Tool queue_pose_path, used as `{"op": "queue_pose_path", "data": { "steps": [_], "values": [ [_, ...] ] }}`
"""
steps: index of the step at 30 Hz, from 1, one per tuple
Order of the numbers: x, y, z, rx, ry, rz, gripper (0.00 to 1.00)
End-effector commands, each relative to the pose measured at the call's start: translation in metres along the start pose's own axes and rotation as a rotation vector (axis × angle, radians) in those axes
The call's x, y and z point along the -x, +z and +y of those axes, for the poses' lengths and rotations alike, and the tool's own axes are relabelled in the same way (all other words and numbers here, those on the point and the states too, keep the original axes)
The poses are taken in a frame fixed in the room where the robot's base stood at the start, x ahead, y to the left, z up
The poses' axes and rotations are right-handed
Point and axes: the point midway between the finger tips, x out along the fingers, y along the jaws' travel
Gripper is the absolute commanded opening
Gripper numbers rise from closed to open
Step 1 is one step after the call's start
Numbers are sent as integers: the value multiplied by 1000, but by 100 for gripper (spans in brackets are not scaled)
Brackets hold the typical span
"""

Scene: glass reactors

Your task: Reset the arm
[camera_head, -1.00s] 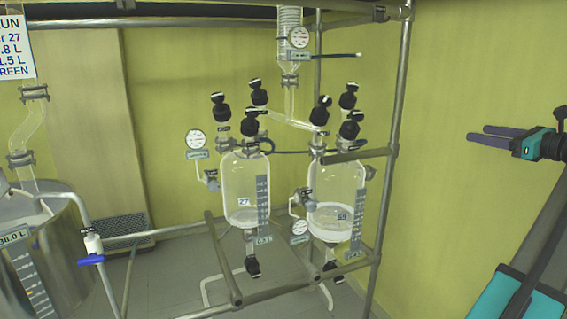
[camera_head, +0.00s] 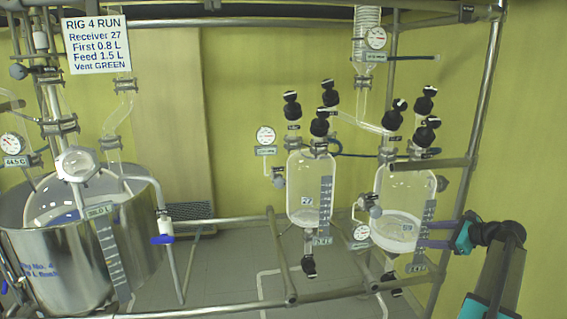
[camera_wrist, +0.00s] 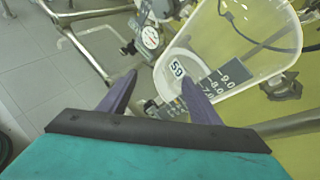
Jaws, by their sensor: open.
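My gripper (camera_head: 426,234) is at the lower right in the head view, with two purple fingers pointing left. It is open and nothing shows between the fingers. The fingertips overlap the lower right edge of the glass receiver marked 59 (camera_head: 405,190); I cannot tell whether they touch it. In the wrist view the fingers (camera_wrist: 160,82) stand apart in front of receiver 59 (camera_wrist: 235,45), whose number tag and scale show beyond them. My arm runs down to the bottom right of the head view.
Receiver 27 (camera_head: 311,175) hangs left of receiver 59. Metal frame tubes (camera_head: 230,221) run in front of and beside the vessels. A large steel vessel (camera_head: 60,265) stands at left, under a sign (camera_head: 97,45). Several gauges and black-capped valves surround the glassware. Bare wall (camera_head: 530,130) lies to the right.

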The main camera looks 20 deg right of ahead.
Motion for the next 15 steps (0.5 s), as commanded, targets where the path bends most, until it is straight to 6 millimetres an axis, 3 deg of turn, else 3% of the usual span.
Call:
{"op": "queue_pose_path", "data": {
  "steps": [1, 6, 15],
  "values": [
    [-23, -3, 19, 26, 35, 10, 57],
    [-86, -15, 74, 123, 142, 48, 57],
    [-181, -36, 190, 320, 352, 97, 57]
  ]
}}
